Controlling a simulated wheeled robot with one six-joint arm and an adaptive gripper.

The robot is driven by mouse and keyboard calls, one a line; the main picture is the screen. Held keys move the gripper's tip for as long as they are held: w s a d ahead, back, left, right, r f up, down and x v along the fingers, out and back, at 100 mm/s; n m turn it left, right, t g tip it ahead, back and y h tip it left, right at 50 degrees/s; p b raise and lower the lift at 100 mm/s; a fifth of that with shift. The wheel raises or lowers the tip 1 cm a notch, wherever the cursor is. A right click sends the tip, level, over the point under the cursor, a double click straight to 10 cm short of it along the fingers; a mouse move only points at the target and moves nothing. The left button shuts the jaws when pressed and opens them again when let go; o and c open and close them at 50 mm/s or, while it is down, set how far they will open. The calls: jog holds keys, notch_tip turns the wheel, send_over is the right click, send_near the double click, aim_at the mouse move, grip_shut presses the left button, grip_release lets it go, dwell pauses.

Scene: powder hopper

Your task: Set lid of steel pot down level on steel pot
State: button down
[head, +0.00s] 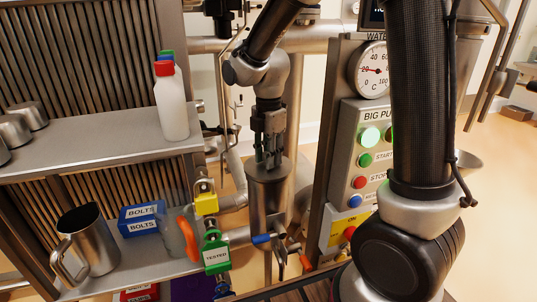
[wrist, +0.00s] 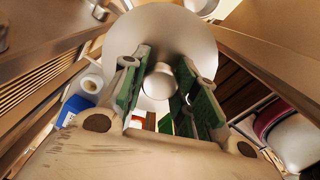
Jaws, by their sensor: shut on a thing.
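My gripper (head: 268,158) points straight down at the middle of the head view, its fingers close above the round top of a narrow steel vessel, which looks like the steel pot (head: 269,205). In the wrist view my gripper (wrist: 165,92) has its green-padded fingers on either side of a shiny round knob. The knob belongs to the pale round lid (wrist: 205,42), which fills the upper middle of that view and hides what lies under it. The lid looks about level at the pot's top. I cannot tell whether it rests on the rim or hangs just above.
A control panel (head: 362,150) with buttons and a dial stands close on the right. Pipes with a yellow lock (head: 206,198) and a green tag (head: 215,255) are on the left. Shelves hold a white bottle (head: 172,105), a steel jug (head: 88,240) and a blue bolts box (head: 140,218).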

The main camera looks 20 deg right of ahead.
jog(key=shift+f, duration=0.2)
jog(key=c, duration=1)
grip_release()
jog(key=shift+c, duration=0.2)
notch_tip(320, 180, up, 12)
